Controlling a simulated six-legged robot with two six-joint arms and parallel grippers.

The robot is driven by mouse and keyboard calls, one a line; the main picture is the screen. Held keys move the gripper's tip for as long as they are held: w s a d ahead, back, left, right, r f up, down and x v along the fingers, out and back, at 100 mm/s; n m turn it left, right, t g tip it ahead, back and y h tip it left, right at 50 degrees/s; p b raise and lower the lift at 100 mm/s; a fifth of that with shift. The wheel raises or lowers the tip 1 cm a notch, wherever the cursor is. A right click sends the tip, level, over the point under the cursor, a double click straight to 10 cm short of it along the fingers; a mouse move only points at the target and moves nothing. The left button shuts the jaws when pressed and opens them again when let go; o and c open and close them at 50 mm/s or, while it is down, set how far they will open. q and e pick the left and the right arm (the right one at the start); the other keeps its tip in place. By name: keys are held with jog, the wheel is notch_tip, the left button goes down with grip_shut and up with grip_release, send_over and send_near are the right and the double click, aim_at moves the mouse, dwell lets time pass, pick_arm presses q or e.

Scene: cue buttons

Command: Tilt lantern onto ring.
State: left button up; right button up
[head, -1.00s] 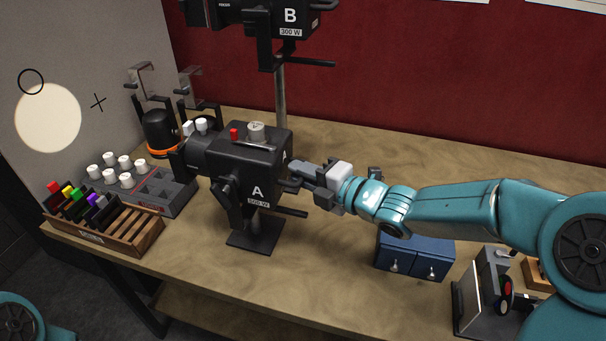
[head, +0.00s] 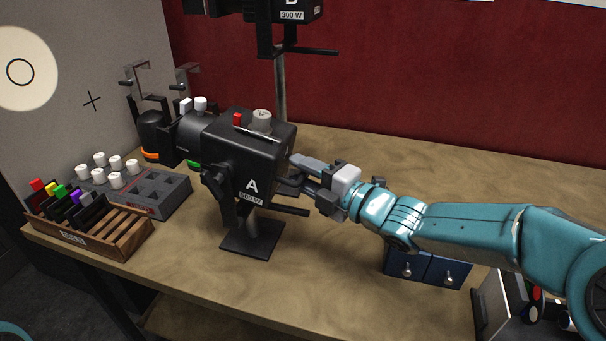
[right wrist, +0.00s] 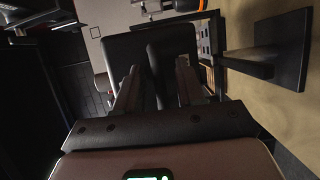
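Lantern A (head: 245,160), a black lamp marked 500 W, stands on a post with a square base (head: 252,240) and faces the grey wall at left. Its pale round light spot (head: 42,65) lies on that wall, cut off by the picture's left edge. The black ring (head: 20,59) is inside the spot, near its visible middle. My right gripper (head: 296,176) is at the lantern's rear, its fingers around a dark handle there. In the right wrist view, the fingers (right wrist: 156,88) stand either side of a dark part. My left gripper is out of view.
Lantern B (head: 290,15) hangs above on a pole. A cross (head: 92,101) marks the wall. A wooden rack (head: 125,232) and a grey box with white knobs (head: 160,195) stand at left. A blue cabinet (head: 440,270) sits below my right arm. The table's middle front is clear.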

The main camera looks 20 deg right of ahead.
jog(key=b+v, duration=0.1)
jog(key=v, duration=1.5)
jog(key=shift+s+b, duration=0.15)
jog(key=shift+b, duration=0.2)
